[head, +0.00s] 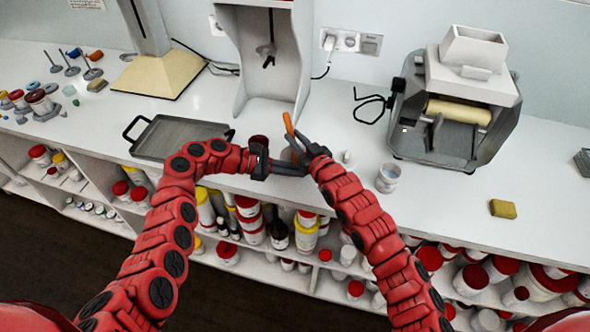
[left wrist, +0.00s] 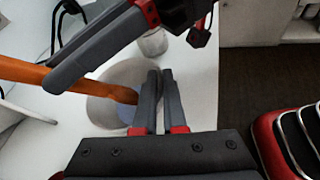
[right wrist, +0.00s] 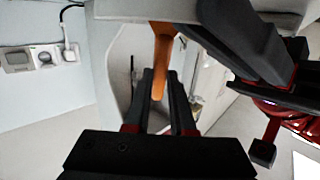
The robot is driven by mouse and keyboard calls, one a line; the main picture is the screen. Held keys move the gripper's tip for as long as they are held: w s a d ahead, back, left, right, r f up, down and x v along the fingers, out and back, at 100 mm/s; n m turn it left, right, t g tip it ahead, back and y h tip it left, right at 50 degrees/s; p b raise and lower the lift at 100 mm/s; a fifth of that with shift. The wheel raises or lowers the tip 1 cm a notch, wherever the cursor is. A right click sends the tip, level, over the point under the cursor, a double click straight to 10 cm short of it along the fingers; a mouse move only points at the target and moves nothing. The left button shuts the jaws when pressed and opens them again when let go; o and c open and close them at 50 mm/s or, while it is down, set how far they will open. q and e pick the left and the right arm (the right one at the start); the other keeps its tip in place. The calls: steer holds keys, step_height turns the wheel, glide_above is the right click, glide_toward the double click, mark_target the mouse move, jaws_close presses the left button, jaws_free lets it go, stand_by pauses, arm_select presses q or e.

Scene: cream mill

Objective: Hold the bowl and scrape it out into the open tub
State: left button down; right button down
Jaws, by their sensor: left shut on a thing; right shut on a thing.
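The pale grey bowl (left wrist: 98,107) is in my left gripper (left wrist: 158,85), whose fingers are shut on its rim. In the head view the bowl (head: 289,154) is mostly hidden behind the grippers. An orange scraper (left wrist: 60,80) slants into the bowl, its end low inside near a bluish-grey patch. My right gripper (right wrist: 160,88) is shut on the scraper; its orange handle (head: 288,124) sticks up in the head view. The open white tub (head: 388,178) stands upright on the counter, right of both grippers and apart from the bowl. It also shows in the left wrist view (left wrist: 153,43).
A grey tray (head: 180,138) is at left, a roller mill (head: 455,100) at back right, a white stand (head: 262,60) behind. A yellow sponge (head: 503,209) lies right on otherwise clear counter. Shelves of jars are below.

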steer(key=shift+f, duration=0.4)
stand_by(1.5)
steer(key=shift+s, duration=0.2)
stand_by(0.3)
steer(key=shift+w+d, duration=0.15)
steer(key=shift+d, duration=0.1)
steer(key=shift+w+a, duration=0.15)
steer(key=shift+w, duration=0.1)
stand_by(0.4)
steer(key=shift+s+a, duration=0.15)
steer(key=shift+a, duration=0.15)
stand_by(0.8)
step_height(320, 180, up, 8)
stand_by(0.9)
steer(key=shift+r, duration=0.1)
arm_select(q)
steer(key=c, duration=0.9)
jaws_free()
